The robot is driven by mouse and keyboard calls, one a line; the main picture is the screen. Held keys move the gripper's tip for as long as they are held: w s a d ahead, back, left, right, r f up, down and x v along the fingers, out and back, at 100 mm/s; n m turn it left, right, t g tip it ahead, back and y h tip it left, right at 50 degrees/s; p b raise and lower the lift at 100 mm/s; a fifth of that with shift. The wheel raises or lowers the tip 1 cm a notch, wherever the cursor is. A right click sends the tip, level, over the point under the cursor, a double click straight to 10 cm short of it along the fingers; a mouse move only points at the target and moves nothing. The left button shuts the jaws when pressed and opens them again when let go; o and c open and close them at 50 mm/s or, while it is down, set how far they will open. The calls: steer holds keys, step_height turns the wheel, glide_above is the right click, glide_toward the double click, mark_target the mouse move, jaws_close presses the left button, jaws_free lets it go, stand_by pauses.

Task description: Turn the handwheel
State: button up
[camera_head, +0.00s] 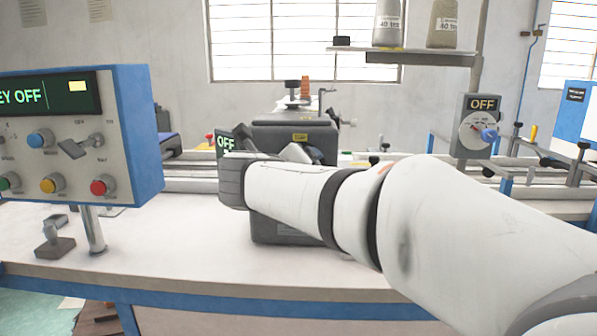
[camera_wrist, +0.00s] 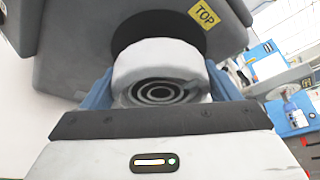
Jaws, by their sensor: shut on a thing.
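The handwheel (camera_wrist: 160,62) is a pale round knob with dark concentric rings on its face, set on a black collar of the dark grey sewing machine (camera_wrist: 75,45). My gripper (camera_wrist: 160,90) has its blue fingers on the left and right sides of the handwheel and is shut on it. A yellow TOP label (camera_wrist: 205,14) is on the machine above the wheel. In the head view the machine (camera_head: 290,135) stands on the bench behind my arm, which hides the handwheel and my fingers.
A blue control box (camera_head: 130,130) with buttons and a lever stands at left, its display ending in OFF. A grey switch box (camera_head: 478,125) reading OFF is at right. The front of the white bench (camera_head: 180,240) is mostly clear.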

steer(key=shift+f, duration=0.1)
steer(key=o, duration=0.9)
steer(key=p+v, duration=0.1)
steer(key=v, duration=0.6)
steer(key=shift+s+a, duration=0.1)
steer(key=shift+s, duration=0.25)
